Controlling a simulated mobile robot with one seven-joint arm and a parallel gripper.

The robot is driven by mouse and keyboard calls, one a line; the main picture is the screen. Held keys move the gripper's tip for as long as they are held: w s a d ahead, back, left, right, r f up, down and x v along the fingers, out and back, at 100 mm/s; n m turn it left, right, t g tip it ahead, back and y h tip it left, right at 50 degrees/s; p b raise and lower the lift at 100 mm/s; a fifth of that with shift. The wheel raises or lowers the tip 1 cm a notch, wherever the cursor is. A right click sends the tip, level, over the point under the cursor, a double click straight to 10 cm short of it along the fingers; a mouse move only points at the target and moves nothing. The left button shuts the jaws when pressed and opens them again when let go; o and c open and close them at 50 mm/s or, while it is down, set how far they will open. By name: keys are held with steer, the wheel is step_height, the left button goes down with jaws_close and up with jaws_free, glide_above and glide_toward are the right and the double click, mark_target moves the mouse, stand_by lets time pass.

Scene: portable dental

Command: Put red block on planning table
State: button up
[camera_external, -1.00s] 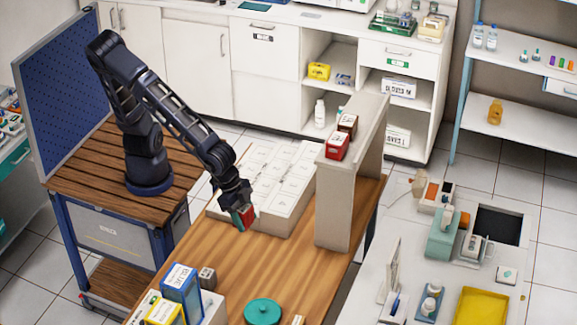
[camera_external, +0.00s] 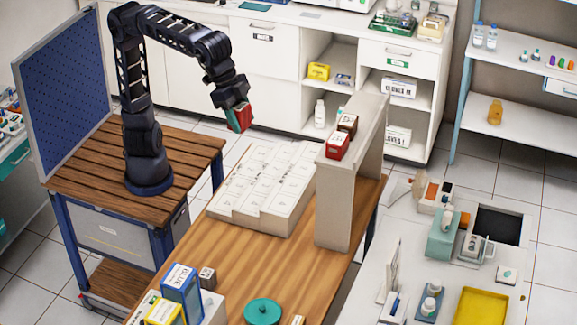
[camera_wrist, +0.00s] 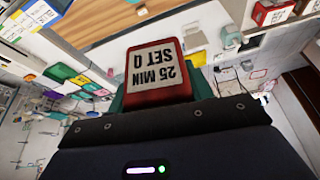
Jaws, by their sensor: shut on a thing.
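My gripper (camera_external: 236,107) is shut on a red block (camera_external: 241,117) and holds it in the air, above and behind the white stepped tray on the wooden table (camera_external: 230,262). In the wrist view the red block (camera_wrist: 160,75) fills the middle, its white label reading "25 MIN" and "SET" upside down, with teal fingers (camera_wrist: 160,92) at its sides. Another red block (camera_external: 337,147) sits on top of the beige upright stand. I cannot tell from a label which surface is the planning table; the wooden table is the large one before me.
The white stepped tray (camera_external: 265,190) covers the table's back part. The beige stand (camera_external: 335,215) rises at its right, with a dark red box (camera_external: 348,123) on top. Blue and yellow boxes (camera_external: 181,288) and a teal disc (camera_external: 263,312) are at the front. Bare wood lies between.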

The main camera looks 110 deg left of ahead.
steer(key=w+a+r+n+y, duration=0.1)
steer(key=w+a+n, duration=0.1)
steer(key=w+a, duration=1.05)
steer(key=n+y, duration=0.1)
steer(key=n, duration=0.3)
glide_above(371, 101)
steer(key=s+d, duration=0.1)
step_height(371, 101, down, 4)
steer(key=r, duration=0.1)
steer(key=f, duration=2.3)
steer(key=shift+s+a+f, duration=0.1)
steer(key=shift+s+f, duration=0.15)
steer(key=shift+f, duration=0.05)
steer(key=o, duration=1)
steer(key=shift+f, duration=0.1)
